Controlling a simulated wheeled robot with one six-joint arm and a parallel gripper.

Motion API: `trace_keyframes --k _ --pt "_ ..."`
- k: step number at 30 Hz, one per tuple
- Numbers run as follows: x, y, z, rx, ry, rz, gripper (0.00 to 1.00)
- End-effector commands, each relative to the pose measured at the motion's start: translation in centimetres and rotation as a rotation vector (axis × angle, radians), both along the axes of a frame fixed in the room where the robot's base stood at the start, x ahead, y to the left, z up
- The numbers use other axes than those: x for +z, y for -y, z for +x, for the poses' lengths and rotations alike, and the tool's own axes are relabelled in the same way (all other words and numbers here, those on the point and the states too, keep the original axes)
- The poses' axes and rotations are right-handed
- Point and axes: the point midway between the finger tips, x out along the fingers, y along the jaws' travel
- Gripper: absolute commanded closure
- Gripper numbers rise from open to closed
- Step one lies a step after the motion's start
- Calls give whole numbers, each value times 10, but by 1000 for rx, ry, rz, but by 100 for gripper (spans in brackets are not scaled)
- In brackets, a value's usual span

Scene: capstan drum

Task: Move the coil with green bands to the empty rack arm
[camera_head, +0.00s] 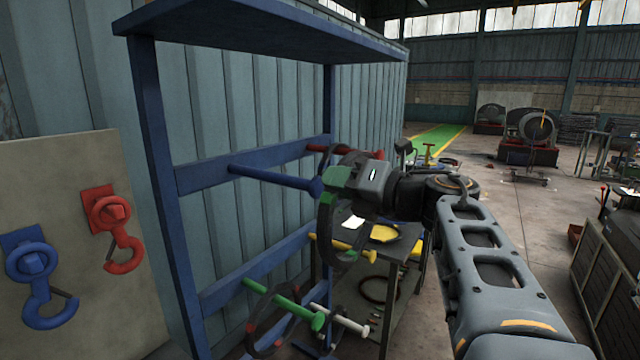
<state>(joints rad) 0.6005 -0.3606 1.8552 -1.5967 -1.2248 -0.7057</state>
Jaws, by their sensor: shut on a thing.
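My gripper (347,180) is shut on the top of the coil with green bands (326,225), a dark ring that hangs upright below the jaws. The blue rack arm (270,177) is bare along its visible length and points out from the blue rack (160,170). Its round tip (316,187) appears right beside the coil's left edge, near the jaws. I cannot tell whether the tip enters the ring. The red rack arm (330,149) is partly hidden behind my gripper. The yellow rack arm (362,252) shows behind and through the coil.
A workbench (398,245) with a yellow item stands behind. A board with blue and red hooks (75,200) is at left.

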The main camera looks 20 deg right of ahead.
Motion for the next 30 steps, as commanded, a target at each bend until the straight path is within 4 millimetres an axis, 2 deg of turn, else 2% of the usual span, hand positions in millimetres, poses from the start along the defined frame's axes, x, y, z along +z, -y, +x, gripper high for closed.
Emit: trace_keyframes --k 6,13,30 --pt "3 15 -20 -4 6 -3 100" --pt "5 24 -33 -2 8 -2 100" --pt "7 28 -40 1 6 -3 100"
